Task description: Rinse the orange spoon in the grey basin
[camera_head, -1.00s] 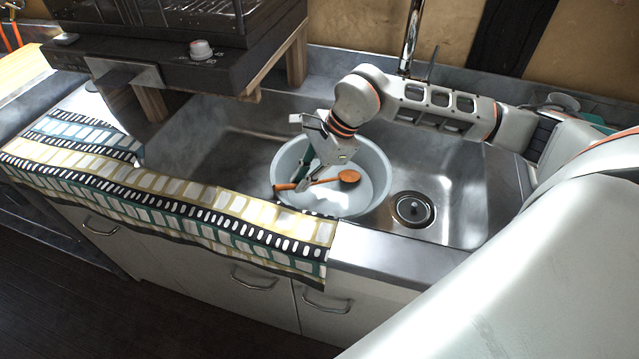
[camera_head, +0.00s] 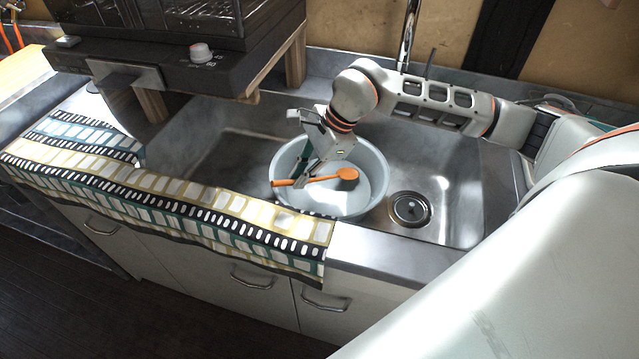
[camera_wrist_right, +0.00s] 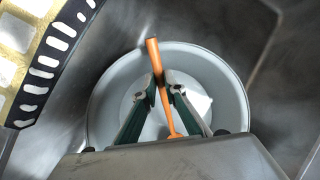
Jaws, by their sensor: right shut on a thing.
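The orange spoon (camera_head: 347,173) is held in my right gripper (camera_head: 303,181), which is shut on its handle. The spoon lies roughly level, its bowl to the right and its handle end to the left. It is over the grey basin (camera_head: 375,165), a round pale tub standing in the metal sink. In the right wrist view the spoon handle (camera_wrist_right: 155,58) passes between the two fingertips (camera_wrist_right: 161,92), with the basin (camera_wrist_right: 235,95) below. The spoon's bowl is hidden there by the gripper body. I cannot tell exactly how high the spoon is above the basin floor. My left gripper is not in view.
The steel sink (camera_head: 455,190) surrounds the basin, with a drain (camera_head: 409,209) at its right. A tap (camera_head: 408,40) rises behind. A patterned cloth (camera_head: 200,212) covers the front counter edge. A dark appliance (camera_head: 180,50) overhangs the sink's left. The sink's left part is clear.

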